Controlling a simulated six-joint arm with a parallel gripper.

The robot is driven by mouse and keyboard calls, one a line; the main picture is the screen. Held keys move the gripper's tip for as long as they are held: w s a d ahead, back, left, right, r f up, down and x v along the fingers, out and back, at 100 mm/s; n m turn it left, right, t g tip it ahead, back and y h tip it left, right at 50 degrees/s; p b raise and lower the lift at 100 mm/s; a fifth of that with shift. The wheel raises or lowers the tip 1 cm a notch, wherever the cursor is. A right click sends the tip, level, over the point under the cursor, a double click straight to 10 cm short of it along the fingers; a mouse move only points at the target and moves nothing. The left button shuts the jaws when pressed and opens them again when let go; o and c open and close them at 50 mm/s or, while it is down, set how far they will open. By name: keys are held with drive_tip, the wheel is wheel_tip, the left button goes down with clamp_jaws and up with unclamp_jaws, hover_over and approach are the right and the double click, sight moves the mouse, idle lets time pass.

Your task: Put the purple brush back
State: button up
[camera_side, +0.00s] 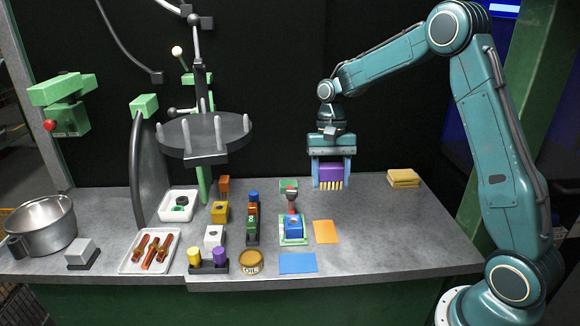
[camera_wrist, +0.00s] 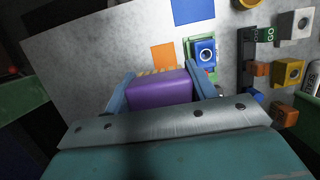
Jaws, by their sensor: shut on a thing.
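The purple brush (camera_side: 331,173) has a purple block body and pale yellow bristles pointing down. My gripper (camera_side: 330,174) is shut on it, with one blue finger on each side, and holds it above the grey table at the back. In the wrist view, the purple body of the brush (camera_wrist: 160,90) fills the space between the fingers, and its bristles show past the far edge. The orange square (camera_side: 326,231) and the blue square (camera_side: 297,263) lie flat on the table, in front of the brush. I cannot tell which spot belongs to the brush.
A blue block on a green base (camera_side: 294,229) stands left of the orange square. A yellow sponge stack (camera_side: 403,178) lies at the back right. A dark round rack with pegs (camera_side: 203,137) hangs at left.

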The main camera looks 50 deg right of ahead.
hover_over(326, 237)
drive_tip(key=f, duration=1)
drive_tip(key=shift+w+d+f, duration=0.35)
drive_tip(key=shift+d+f, duration=0.05)
drive_tip(key=shift+f, duration=0.1)
drive_tip(key=shift+f, duration=2.05)
drive_tip(key=shift+f, duration=0.1)
drive_tip(key=o, duration=1)
drive_tip(key=shift+c, duration=0.2)
drive_tip(key=v, duration=1.2)
